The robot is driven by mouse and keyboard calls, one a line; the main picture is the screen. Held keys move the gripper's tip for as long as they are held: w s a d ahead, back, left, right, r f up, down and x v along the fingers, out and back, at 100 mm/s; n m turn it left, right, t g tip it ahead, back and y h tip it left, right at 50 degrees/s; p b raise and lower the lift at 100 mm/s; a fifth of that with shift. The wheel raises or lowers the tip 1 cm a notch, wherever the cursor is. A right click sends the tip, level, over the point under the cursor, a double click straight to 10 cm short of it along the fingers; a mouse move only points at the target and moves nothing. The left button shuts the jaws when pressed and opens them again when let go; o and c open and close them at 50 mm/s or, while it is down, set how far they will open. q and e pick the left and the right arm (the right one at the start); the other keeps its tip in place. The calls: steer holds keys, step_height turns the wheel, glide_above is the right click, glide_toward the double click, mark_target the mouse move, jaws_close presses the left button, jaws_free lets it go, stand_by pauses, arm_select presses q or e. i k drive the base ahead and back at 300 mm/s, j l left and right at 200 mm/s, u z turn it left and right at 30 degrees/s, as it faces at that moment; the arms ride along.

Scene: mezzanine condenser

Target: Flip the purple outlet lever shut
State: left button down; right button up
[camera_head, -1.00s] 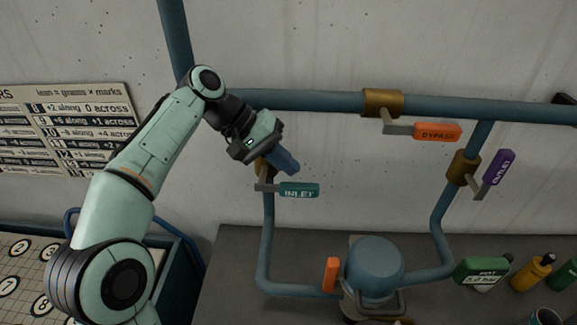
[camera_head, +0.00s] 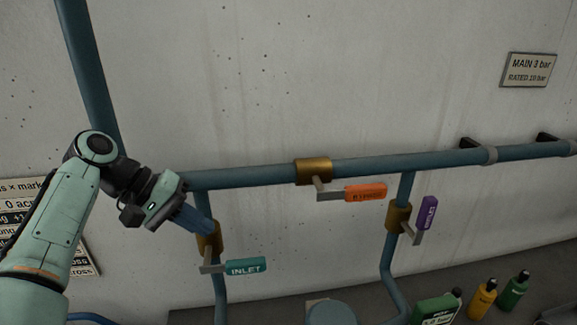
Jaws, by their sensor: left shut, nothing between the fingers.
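The purple outlet lever (camera_head: 427,213) is on a brass valve (camera_head: 398,217) on the right-hand vertical pipe. Its purple grip stands upright, a little tilted, joined by a grey arm that angles out to the right of the valve. My left gripper (camera_head: 206,229) is shut and empty. It is far to the left of the purple lever, in front of the brass inlet valve (camera_head: 211,243), just above the teal inlet lever (camera_head: 245,266). I cannot tell whether it touches the valve. My right gripper is not in view.
The orange bypass lever (camera_head: 365,192) points right from a brass valve (camera_head: 313,170) on the horizontal blue pipe (camera_head: 250,178), between my gripper and the purple lever. Bottles (camera_head: 482,298) stand on the grey surface at lower right.

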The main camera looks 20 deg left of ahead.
mark_target(430, 203)
steer(key=k, duration=1.5)
